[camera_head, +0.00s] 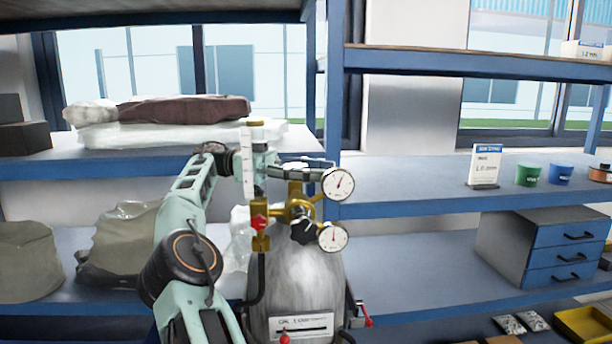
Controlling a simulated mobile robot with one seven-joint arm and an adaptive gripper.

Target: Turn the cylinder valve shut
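A grey gas cylinder (296,275) stands upright in the lower middle, with a label low on its front. Brass valve and regulator fittings (292,210) sit on its top. Two round white gauges, an upper one (338,183) and a lower one (333,237), are on their right. A black star-shaped knob (304,231) faces me below the brass body. My gripper (304,171) reaches in from the left at the top of the valve, beside the upper gauge. The top of the valve is largely hidden behind it. I cannot tell whether its fingers touch or grip anything.
A clear upright flow tube (247,165) and a red knob (259,222) stand close left of the valve. Blue shelving (420,184) surrounds the cylinder, with a drawer cabinet (545,250), a green cup (528,175) and a blue cup (560,174) at right. Wrapped bundles lie on the left shelves.

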